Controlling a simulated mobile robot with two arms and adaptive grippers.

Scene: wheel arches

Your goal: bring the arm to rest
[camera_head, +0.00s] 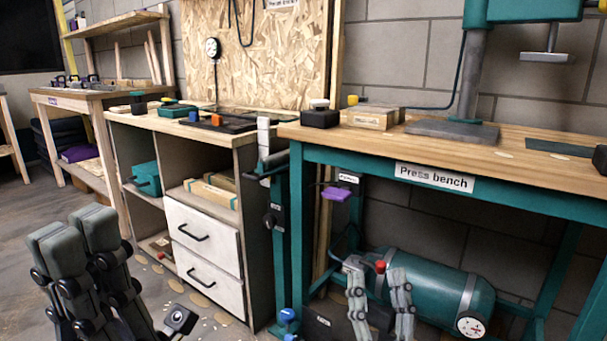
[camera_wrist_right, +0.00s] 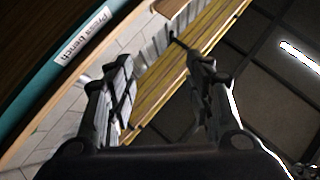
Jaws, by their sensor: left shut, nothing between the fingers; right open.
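My left gripper (camera_head: 82,228) is at the lower left of the head view, with its grey fingers pointing up. It is shut with nothing in it, in front of the wooden workbenches. My right gripper (camera_head: 376,275) is low in front of the press bench (camera_head: 435,178), below the bench top. Its two fingers stand apart, and nothing is between them. In the right wrist view the same open gripper (camera_wrist_right: 157,62) shows with a gap between the fingers. Most of both arms is out of view.
A teal air tank (camera_head: 430,285) lies under the press bench, behind my right gripper. A cabinet with two white drawers (camera_head: 205,235) stands between the benches. Bare floor (camera_head: 25,205) shows at the left.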

